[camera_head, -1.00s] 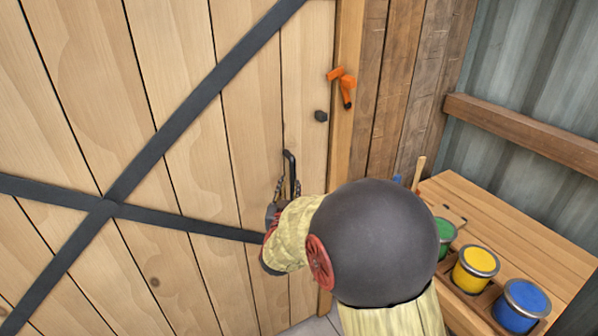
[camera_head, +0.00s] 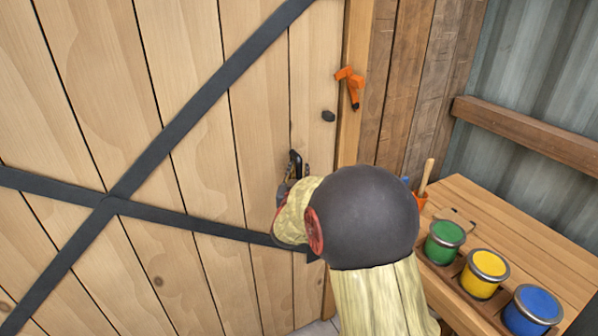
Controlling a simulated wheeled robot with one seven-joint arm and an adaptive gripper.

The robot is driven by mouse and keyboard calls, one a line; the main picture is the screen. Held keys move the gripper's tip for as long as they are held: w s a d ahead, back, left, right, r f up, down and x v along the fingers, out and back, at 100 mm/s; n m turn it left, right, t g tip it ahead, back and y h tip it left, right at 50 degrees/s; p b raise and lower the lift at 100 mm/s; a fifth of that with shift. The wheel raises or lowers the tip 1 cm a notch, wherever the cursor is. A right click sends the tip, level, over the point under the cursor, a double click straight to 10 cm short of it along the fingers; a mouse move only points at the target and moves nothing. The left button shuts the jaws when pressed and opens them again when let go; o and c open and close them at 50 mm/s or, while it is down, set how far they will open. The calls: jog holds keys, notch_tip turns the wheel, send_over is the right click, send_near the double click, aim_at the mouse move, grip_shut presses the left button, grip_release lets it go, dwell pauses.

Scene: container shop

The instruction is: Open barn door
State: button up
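The barn door (camera_head: 180,95) is made of pale vertical planks with dark crossed metal straps, and it fills the left and middle of the view. Its dark handle (camera_head: 295,163) is near the right edge of the door. My gripper (camera_head: 294,178) is at this handle, mostly hidden behind my own wrist and arm. I cannot tell whether its fingers are closed around the handle. A small dark knob (camera_head: 328,115) sits above the handle. An orange latch-like piece (camera_head: 350,86) is on the wooden post right of the door.
A wooden bench (camera_head: 500,215) stands at the right with a green can (camera_head: 445,243), a yellow can (camera_head: 484,275) and a blue can (camera_head: 531,311). An orange cup (camera_head: 421,200) with a wooden stick stands behind. A wooden rail (camera_head: 530,137) runs along the corrugated wall.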

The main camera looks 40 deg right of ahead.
jog(key=shift+c, duration=0.9)
jog(key=c, duration=0.4)
grip_shut()
